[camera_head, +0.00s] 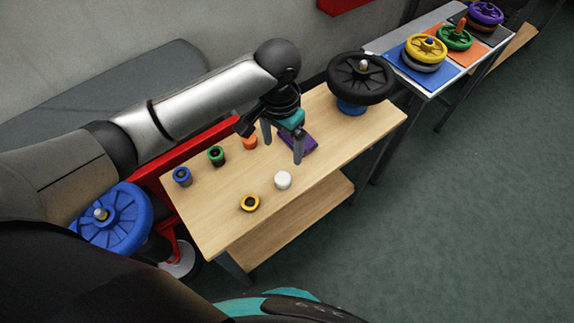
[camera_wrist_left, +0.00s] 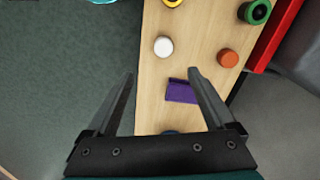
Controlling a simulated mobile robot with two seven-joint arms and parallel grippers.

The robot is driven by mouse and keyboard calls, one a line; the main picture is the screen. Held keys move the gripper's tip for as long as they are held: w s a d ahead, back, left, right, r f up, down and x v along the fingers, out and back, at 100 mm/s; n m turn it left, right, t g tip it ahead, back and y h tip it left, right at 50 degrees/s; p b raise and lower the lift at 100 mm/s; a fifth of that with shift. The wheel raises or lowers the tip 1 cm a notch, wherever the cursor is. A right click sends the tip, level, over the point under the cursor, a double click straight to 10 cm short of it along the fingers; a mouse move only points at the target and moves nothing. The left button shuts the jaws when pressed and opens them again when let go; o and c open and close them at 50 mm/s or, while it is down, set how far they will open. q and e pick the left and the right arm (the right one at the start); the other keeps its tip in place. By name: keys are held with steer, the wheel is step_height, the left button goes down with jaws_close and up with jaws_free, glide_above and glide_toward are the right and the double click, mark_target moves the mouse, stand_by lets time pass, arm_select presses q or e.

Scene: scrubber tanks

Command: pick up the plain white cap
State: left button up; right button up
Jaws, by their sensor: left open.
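The plain white cap (camera_head: 283,180) stands on the light wooden table (camera_head: 222,222), near its front edge. It also shows in the left wrist view (camera_wrist_left: 163,46), beyond the fingertips and between their lines. My left gripper (camera_head: 282,146) is open and empty above the table, behind the cap in the head view. The left wrist view shows its two fingers (camera_wrist_left: 160,74) spread wide, with nothing between them but table and a purple piece below. My right gripper is not in view.
A yellow ring-shaped cap (camera_head: 250,203) lies left of the white cap. Blue (camera_head: 182,176), green (camera_head: 216,156) and orange (camera_head: 250,142) caps stand along the table's back. A purple piece (camera_head: 302,144) lies below the gripper. A black wheel (camera_head: 360,78) stands at the far end.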

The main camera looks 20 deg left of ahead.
arm_select(q)
steer(key=b, duration=0.3)
glide_above(283, 177)
step_height(283, 177, down, 9)
steer(key=shift+s+a+r, duration=0.1)
steer(key=shift+s+r, duration=0.05)
steer(key=shift+r, duration=0.05)
steer(key=shift+f+b, duration=0.9)
steer(key=shift+f, duration=2.3)
steer(key=shift+r, duration=0.1)
jaws_close()
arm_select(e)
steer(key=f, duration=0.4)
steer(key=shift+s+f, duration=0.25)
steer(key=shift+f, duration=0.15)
